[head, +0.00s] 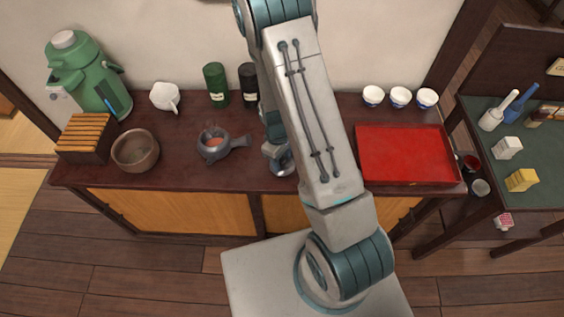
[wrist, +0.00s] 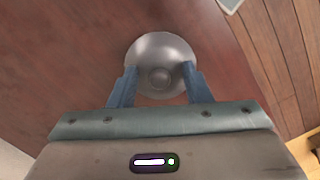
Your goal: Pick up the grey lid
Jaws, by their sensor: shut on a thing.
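The grey lid (wrist: 160,48) is a round, shiny disc with a knob in its middle, seen from above in the wrist view. My gripper (wrist: 161,72) has its two blue fingers at either side of the knob and is shut on the lid. In the head view the lid (head: 284,168) shows only partly at the left edge of my arm, over the dark red counter. My arm hides most of the gripper there. I cannot tell whether the lid touches the counter.
A grey side-handled teapot (head: 213,145) without a cover stands left of the lid. A brown bowl (head: 135,152), white jug (head: 165,97), green canister (head: 216,84) and dark canister (head: 249,85) are around it. A red tray (head: 405,155) and several white cups (head: 400,97) stand right.

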